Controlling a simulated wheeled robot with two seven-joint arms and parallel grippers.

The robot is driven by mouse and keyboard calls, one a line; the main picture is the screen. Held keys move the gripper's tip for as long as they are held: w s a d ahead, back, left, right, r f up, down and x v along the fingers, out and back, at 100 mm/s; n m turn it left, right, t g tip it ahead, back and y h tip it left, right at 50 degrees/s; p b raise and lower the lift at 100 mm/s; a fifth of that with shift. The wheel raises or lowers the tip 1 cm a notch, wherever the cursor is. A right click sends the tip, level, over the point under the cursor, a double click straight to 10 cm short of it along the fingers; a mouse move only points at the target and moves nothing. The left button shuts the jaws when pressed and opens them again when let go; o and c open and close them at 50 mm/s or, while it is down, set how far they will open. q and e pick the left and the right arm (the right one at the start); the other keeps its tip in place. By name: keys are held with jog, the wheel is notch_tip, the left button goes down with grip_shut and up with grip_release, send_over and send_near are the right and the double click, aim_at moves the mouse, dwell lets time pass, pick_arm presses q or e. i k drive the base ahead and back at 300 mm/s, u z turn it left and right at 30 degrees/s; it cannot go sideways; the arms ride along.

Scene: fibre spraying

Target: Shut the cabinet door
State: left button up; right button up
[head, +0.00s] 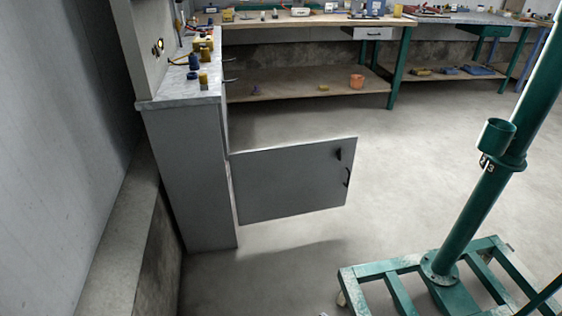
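The cabinet (190,175) is grey with a marble-like top and stands against the left wall. Its grey door (285,185) stands wide open, swung out to the right from the cabinet's front. A dark handle (347,177) and a small dark latch or lock (338,154) sit near the door's free right edge. The inside of the cabinet is hidden from this angle. Neither of my grippers shows in the head view.
A green metal stand (450,270) with a tall slanted post fills the lower right. Workbenches (300,22) with tools and a lower shelf run along the back. Bare floor (400,160) lies between door and stand.

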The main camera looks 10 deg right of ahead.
aim_at(280, 181)
jog(key=z, duration=0.3)
jog(key=i, duration=2.05)
